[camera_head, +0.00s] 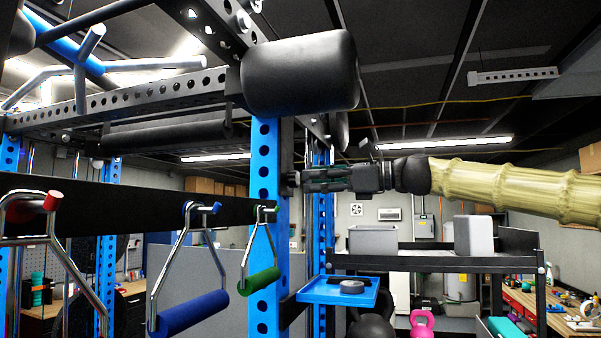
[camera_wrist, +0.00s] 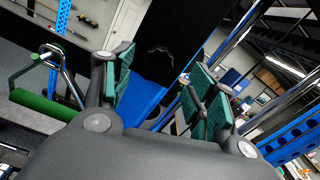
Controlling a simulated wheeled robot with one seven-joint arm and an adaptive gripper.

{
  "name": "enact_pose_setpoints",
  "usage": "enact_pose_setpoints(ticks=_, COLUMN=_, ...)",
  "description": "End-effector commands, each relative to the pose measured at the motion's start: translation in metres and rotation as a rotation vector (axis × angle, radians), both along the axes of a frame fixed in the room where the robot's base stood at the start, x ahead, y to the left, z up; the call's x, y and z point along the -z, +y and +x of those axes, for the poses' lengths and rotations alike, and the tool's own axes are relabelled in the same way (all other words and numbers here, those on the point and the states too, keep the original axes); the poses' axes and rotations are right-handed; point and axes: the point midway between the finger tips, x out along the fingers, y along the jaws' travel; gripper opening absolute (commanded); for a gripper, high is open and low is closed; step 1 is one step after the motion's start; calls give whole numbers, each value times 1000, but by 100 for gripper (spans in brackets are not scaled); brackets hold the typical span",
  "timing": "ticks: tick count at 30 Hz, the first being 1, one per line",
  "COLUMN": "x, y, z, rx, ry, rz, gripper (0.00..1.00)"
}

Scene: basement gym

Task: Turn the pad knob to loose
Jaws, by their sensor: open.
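My gripper (camera_head: 304,181) reaches in from the right, its fingertips close to the blue rack upright (camera_head: 264,215). In the wrist view its green-padded fingers (camera_wrist: 163,82) stand apart, with nothing held between them. A dark, round, ridged shape that looks like the knob (camera_wrist: 160,52) shows between and beyond the fingers, against a black part. In the head view a small dark piece at the fingertips may be this knob, but I cannot tell its setting. The black roller pad (camera_head: 300,75) is above my gripper, at the top of the upright.
Handles with red, blue (camera_head: 187,314) and green grips (camera_head: 260,280) hang from a black board (camera_head: 130,209) at left. A blue tray (camera_head: 335,291) with a dark round item is below my gripper. A black shelf (camera_head: 440,262) with grey bins stands behind.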

Motion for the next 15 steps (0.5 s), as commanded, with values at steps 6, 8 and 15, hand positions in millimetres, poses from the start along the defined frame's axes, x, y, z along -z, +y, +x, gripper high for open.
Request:
enact_pose_setpoints(ticks=6, x=-2, y=29, z=9, rx=-4, ry=0, rz=-1, gripper=58)
enact_pose_setpoints(ticks=8, x=-2, y=34, z=10, rx=-4, ry=-1, rz=-1, gripper=58)
enact_pose_setpoints(ticks=15, x=0, y=40, z=13, rx=-2, ry=-1, rz=0, gripper=58)
